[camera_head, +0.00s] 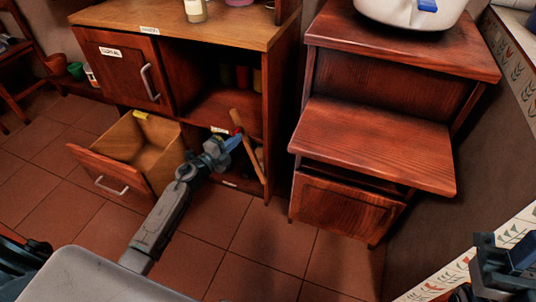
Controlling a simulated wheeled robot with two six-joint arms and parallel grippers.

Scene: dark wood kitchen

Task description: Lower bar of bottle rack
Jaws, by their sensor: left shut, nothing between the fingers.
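The bottle rack's bar (245,147) is a light wooden rod in the lower open bay of the dark wood cabinet. It leans diagonally, its top end to the left and its lower end down at the cabinet's front right. My left gripper (236,140) is shut and empty, its blue fingertips at the bar's upper part. I cannot tell whether they touch it. The forearm hides part of the bay. Part of my right arm with a dark and blue end (510,262) shows at the lower right edge; its fingers cannot be made out.
An open drawer (110,175) stands out left of my left arm. Above it is a closed cabinet door (122,68). Bottles (243,78) stand in the upper bay. A second wooden cabinet (375,145) stands to the right. The tiled floor (270,240) in front is clear.

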